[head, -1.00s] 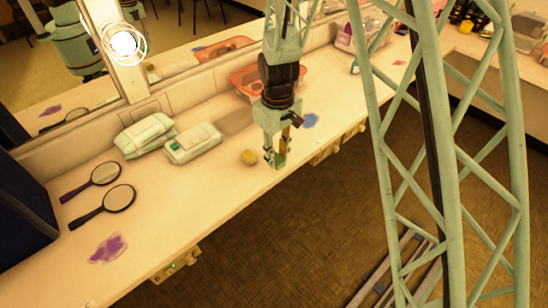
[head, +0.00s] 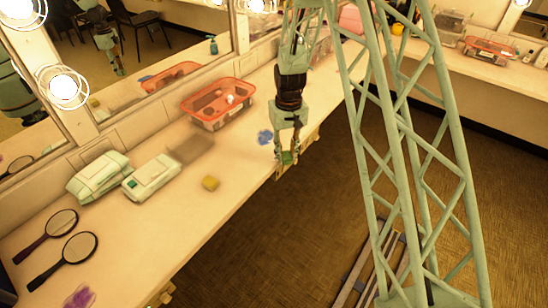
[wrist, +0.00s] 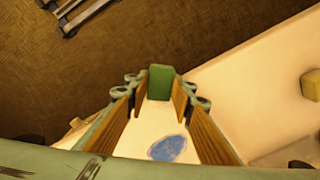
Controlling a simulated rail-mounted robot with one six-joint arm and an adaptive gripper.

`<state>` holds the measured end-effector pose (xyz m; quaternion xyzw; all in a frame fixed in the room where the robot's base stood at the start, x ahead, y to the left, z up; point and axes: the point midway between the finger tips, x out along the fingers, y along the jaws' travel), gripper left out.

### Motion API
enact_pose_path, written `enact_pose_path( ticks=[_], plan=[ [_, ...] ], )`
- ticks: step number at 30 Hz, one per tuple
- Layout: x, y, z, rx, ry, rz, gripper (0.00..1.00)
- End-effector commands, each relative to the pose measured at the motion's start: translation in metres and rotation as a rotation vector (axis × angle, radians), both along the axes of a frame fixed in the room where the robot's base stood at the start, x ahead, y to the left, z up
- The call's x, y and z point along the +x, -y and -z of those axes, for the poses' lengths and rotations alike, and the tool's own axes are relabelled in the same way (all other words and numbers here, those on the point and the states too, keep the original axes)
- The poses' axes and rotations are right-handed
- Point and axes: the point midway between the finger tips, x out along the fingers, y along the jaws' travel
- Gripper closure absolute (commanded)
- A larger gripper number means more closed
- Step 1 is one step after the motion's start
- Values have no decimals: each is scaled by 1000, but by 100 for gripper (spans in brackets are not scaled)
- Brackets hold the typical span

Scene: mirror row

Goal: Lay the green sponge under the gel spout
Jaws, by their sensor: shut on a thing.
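My gripper (head: 287,156) is shut on the green sponge (head: 289,158), holding it over the counter's front edge, just right of a blue patch (head: 265,137). In the wrist view the green sponge (wrist: 160,82) stands between the fingertips (wrist: 160,88), and the blue patch (wrist: 167,147) shows on the counter below. Whether the sponge touches the counter is hard to tell. I cannot make out a gel spout for certain in either view.
A yellow block (head: 210,183) lies on the counter (head: 185,215). An orange basket (head: 218,105) stands by the mirror. Two pale green cases (head: 152,178) and two hand mirrors (head: 77,248) lie left. A purple patch (head: 80,297) is at the front left. Floor lies beyond the counter edge.

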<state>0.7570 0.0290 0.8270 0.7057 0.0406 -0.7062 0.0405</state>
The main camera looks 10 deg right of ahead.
Motion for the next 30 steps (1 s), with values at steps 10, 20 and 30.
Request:
enact_pose_path(
  ticks=[10,20,30],
  plan=[
    [0,43,33,0,-2,122,83],
    [-47,35,97,-1,-4,117,83],
    [-97,30,149,0,-1,115,83]
  ],
)
